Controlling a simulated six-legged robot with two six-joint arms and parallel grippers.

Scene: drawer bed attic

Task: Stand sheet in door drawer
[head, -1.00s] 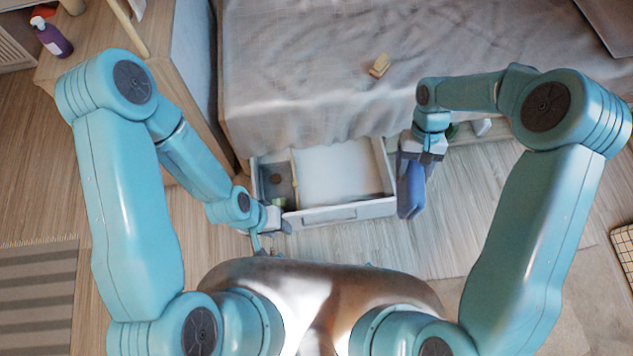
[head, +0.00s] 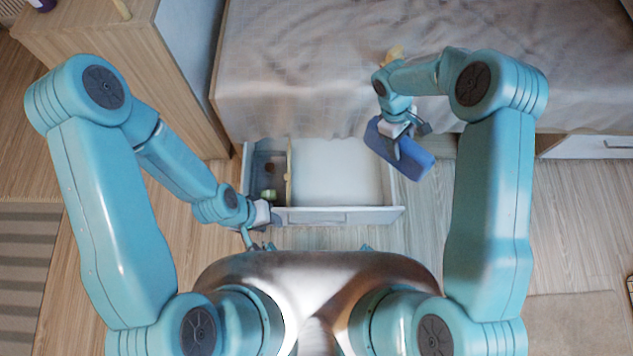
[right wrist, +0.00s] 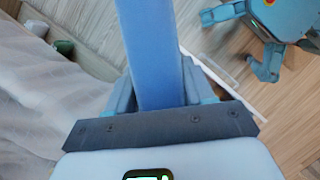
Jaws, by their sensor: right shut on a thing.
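The sheet (head: 402,152) is a folded blue bundle, tilted, held above and just right of the open drawer's right side. My right gripper (head: 396,141) is shut on it. In the right wrist view the sheet (right wrist: 150,55) stands up between the fingers. The open drawer (head: 340,216) under the bed is white. A wooden divider (head: 289,175) splits it into a narrow left compartment with small green and brown things and a wide right compartment that looks empty. My left gripper (head: 262,226) is at the drawer's front left corner; its fingers are unclear.
The bed (head: 330,70) with a grey-beige cover overhangs the drawer's back. A small yellow thing (head: 396,51) lies on it, partly behind my right arm. A wooden cabinet (head: 130,60) stands at the left. A green thing (right wrist: 63,47) shows in the right wrist view.

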